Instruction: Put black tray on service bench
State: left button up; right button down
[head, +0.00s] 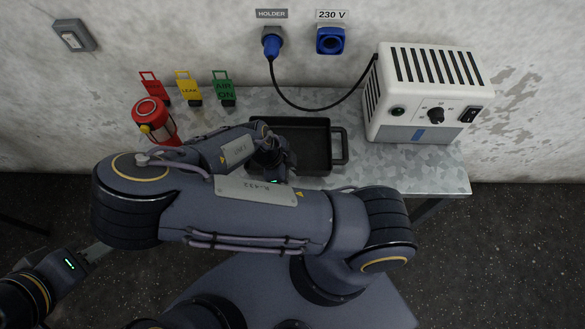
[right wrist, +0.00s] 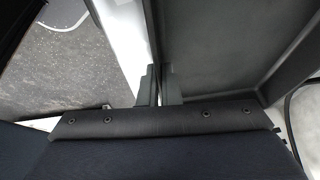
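The black tray (head: 316,150) sits on the grey mottled service bench (head: 430,168), between the red lantern and the white box. Its right handle shows; its near left part is hidden behind my right arm. My right gripper (right wrist: 160,88) is at the tray's near side, largely hidden by the arm in the head view. In the right wrist view its two fingers are close together with the tray's wall (right wrist: 215,40) between them. My left gripper (head: 97,251) is at the lower left, away from the bench; its fingers are too small to judge.
A red lantern (head: 152,122) stands left on the bench. Red, yellow and green tags (head: 189,88) are at the wall. A white control box (head: 425,90) stands right, with a black cable to a blue plug (head: 272,45). Bare bench lies at the front right.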

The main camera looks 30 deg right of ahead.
jog(key=shift+a+r, duration=0.1)
jog(key=shift+a, duration=0.05)
jog(key=c, duration=2.1)
grip_release()
jog(key=o, duration=0.5)
jog(key=shift+c, duration=0.2)
